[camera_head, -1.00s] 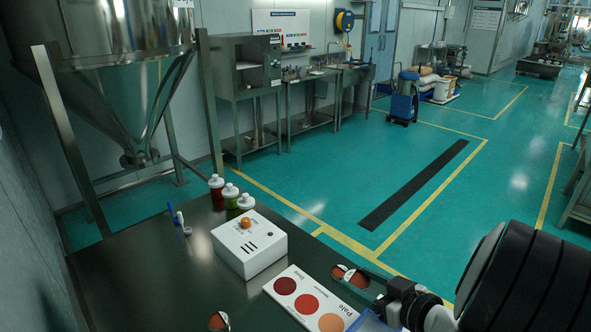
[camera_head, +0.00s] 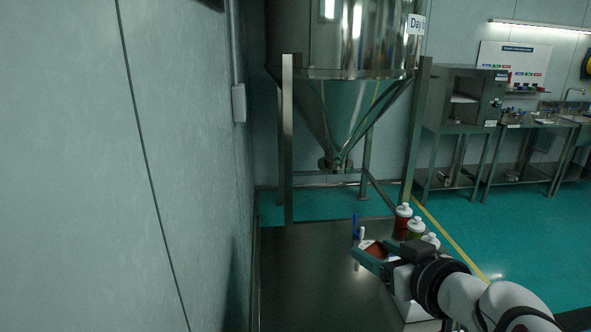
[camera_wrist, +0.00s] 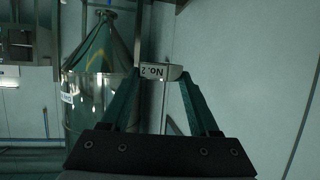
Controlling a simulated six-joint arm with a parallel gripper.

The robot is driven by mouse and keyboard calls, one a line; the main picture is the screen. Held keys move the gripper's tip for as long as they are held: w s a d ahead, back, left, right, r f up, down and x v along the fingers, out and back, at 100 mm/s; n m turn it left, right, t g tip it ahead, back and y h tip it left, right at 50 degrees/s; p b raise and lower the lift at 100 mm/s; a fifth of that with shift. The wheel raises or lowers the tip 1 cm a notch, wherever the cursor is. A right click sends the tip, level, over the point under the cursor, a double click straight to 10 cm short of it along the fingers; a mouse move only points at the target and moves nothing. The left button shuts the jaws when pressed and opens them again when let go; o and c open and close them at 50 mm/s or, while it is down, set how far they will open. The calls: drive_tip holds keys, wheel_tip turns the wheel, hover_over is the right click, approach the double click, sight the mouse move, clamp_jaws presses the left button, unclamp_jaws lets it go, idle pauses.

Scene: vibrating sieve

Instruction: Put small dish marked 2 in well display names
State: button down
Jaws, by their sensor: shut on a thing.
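My gripper (camera_head: 370,252) is shut on the small dish marked 2 (camera_wrist: 163,74) and holds it up above the steel table. In the wrist view the dish is between the two fingertips, and its "No. 2" label appears upside down. In the head view reddish-brown contents show in the dish (camera_head: 376,249). The well display is not in view now.
Bottles with white caps, one red (camera_head: 402,216) and one green (camera_head: 415,229), stand on the table beyond my arm. My arm partly hides a white box (camera_head: 413,311). The table's left part (camera_head: 310,285) is bare.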

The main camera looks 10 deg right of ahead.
drive_tip(key=s+d+f+m+h, duration=0.1)
drive_tip(key=s+d+f, duration=0.25)
drive_tip(key=d, duration=0.35)
drive_tip(key=s+d+f+m+h, duration=0.1)
drive_tip(key=s+d+f+h, duration=0.15)
drive_tip(key=d+f, duration=0.35)
drive_tip(key=s+d+f+m+h, duration=0.1)
drive_tip(key=s+d+f+m, duration=0.15)
drive_tip(key=s+d, duration=0.4)
drive_tip(key=s+d+f+m+h, duration=0.1)
drive_tip(key=s+d+f, duration=0.35)
drive_tip(key=s, duration=0.35)
drive_tip(key=s+a+f+m+g+h, duration=0.1)
drive_tip(key=s+f+m+g+h, duration=0.1)
drive_tip(key=s, duration=1.1)
drive_tip(key=s+f+m+g+h, duration=0.1)
drive_tip(key=s+f+m+h, duration=0.2)
drive_tip(key=s, duration=1)
wheel_tip(320, 180, down, 2)
drive_tip(key=shift+a+f+m+g+h, duration=0.15)
drive_tip(key=shift+a+m+g+h, duration=0.25)
drive_tip(key=shift+h, duration=0.45)
